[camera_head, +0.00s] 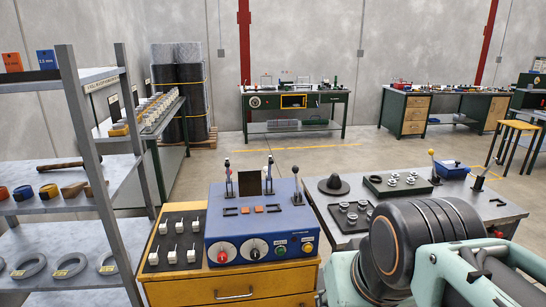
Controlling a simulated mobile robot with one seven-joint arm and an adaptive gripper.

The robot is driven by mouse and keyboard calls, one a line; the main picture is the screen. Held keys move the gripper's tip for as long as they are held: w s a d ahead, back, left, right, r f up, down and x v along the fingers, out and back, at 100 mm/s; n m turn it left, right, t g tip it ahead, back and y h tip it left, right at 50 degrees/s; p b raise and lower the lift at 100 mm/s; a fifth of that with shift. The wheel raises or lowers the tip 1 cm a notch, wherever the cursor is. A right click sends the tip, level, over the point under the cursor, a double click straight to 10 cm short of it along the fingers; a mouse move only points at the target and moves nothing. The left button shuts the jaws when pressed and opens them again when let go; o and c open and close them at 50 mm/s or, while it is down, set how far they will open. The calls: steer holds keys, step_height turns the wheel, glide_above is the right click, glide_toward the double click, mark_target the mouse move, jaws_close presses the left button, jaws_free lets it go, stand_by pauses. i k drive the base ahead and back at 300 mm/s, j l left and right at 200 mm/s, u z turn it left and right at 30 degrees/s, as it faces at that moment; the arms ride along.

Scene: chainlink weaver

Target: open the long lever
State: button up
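A blue control box (262,222) stands on a yellow cabinet. Two upright dark levers rise from its top, one at the left (228,180) and one near the middle (268,177). A lever with a yellow knob (433,166) stands on the grey bench to the right. Which of these is the long lever, I cannot tell. My arm fills the lower right, apart from the blue box. I cannot make out my gripper's fingers.
A black panel (176,240) with several white switches lies left of the blue box. A metal shelf rack (90,150) stands at the left. Open floor (285,158) lies behind.

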mark_target(431, 152)
steer(key=i+l+z, duration=0.4)
steer(key=l+z, duration=0.25)
steer(key=i+l+z, duration=0.25)
steer(key=z, duration=0.2)
steer(key=i+l+z, duration=0.15)
steer(key=i+z, duration=0.15)
steer(key=z, duration=0.2)
steer(key=i+l+z, duration=0.15)
steer(key=i+z, duration=0.3)
steer(key=i+l+z, duration=0.1)
steer(key=i+z, duration=0.2)
steer(key=z, duration=0.15)
steer(key=i+j+z, duration=0.1)
steer(key=i+z, duration=0.2)
steer(key=i, duration=0.85)
steer(key=i+l+u, duration=0.1)
steer(key=i, duration=1.05)
steer(key=i+u, duration=0.4)
steer(key=i+l+u, duration=0.1)
steer(key=i+u, duration=0.8)
steer(key=u, duration=0.2)
steer(key=i+l+u, duration=0.1)
steer(key=u, duration=0.3)
steer(key=i+u, duration=0.15)
steer(key=u, duration=0.25)
steer(key=i+u, duration=0.2)
steer(key=u, duration=0.15)
steer(key=i+l+u, duration=0.15)
steer(key=u, duration=0.25)
